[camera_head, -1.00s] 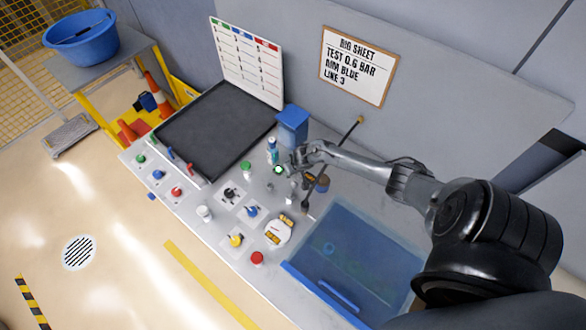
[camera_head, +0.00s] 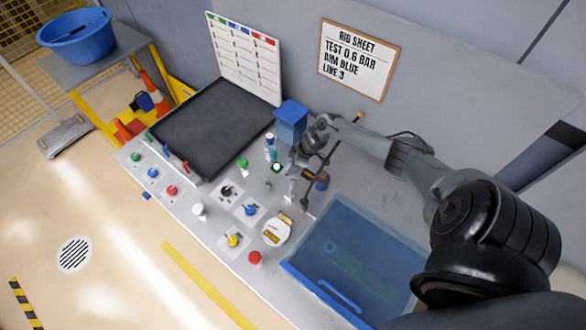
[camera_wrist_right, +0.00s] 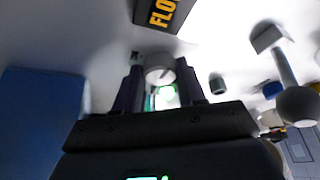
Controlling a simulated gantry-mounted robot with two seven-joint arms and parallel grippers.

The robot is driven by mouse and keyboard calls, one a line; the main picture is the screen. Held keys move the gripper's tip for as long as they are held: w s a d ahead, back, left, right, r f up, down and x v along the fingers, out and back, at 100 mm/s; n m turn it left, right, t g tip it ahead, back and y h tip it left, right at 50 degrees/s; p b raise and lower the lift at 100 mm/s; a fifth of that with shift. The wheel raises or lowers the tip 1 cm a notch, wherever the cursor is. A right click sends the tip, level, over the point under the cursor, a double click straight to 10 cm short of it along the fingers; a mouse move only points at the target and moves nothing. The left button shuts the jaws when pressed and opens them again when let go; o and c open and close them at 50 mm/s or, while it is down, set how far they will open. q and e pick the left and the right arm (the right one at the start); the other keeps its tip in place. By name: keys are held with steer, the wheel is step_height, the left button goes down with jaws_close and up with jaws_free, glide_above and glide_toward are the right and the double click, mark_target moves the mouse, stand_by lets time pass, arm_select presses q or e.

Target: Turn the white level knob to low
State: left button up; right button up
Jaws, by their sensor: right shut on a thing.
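My left gripper is not in view.
A lever with a dark ball end (camera_head: 305,204) is near the gripper.

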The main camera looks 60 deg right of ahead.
steer(key=n+b, duration=0.2)
steer(key=b, duration=0.2)
steer(key=n+g+y+b, duration=0.1)
steer(key=n+b, duration=0.2)
steer(key=b, duration=0.1)
steer(key=n+g+y+b, duration=0.1)
steer(key=n+b, duration=0.2)
steer(key=shift+w+d+f+b, duration=0.3)
steer(key=shift+b, duration=0.1)
steer(key=shift+r+n+g+b, duration=0.1)
steer(key=shift+n+g+b, duration=0.2)
steer(key=shift+n+b, duration=0.35)
steer(key=shift+r+n+g, duration=0.15)
steer(key=shift+n+g, duration=0.15)
steer(key=shift+n, duration=0.55)
steer(key=shift+y+b, duration=0.3)
steer(key=o, duration=0.8)
